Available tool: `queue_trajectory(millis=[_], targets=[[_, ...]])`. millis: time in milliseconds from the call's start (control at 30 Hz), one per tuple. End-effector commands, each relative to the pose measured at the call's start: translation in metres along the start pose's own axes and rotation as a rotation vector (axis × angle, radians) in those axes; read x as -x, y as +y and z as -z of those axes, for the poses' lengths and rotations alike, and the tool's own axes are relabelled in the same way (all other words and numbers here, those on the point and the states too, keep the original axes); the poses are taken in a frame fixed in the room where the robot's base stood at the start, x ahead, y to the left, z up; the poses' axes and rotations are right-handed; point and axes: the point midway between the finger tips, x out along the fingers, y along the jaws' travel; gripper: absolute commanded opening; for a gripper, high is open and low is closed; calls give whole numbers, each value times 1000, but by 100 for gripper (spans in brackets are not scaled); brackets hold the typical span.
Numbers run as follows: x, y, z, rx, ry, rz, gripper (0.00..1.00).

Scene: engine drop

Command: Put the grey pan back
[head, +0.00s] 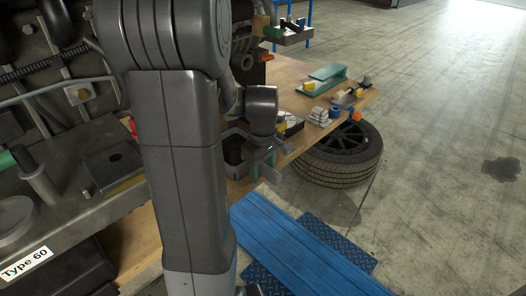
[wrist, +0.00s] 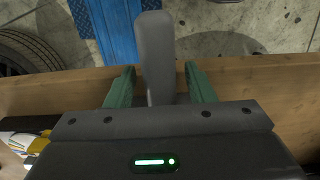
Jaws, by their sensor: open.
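My gripper (head: 262,158) is at the front edge of the wooden bench in the head view. In the wrist view its two green fingers (wrist: 160,78) are open, one on each side of a grey handle-like bar, which looks like part of the grey pan (wrist: 155,45). A gap shows between the bar and the fingers. The bar sticks out past the bench edge, over the floor. In the head view a grey end (head: 272,174) shows just below the fingers. The rest of the pan is hidden by my gripper and arm.
Blue ramps (head: 290,250) lie on the floor in front. A machine labelled Type 60 (head: 27,262) stands left. Floor at right is clear.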

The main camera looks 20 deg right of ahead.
Motion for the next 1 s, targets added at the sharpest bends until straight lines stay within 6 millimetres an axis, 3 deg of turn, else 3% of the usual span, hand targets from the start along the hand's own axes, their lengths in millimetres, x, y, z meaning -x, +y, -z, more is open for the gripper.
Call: queue_trajectory(millis=[500,700,1000], targets=[[108,-3,-4,0,3,-4,49],[127,-3,-4,0,2,-2,49],[130,-4,-4,0,0,0,49]])
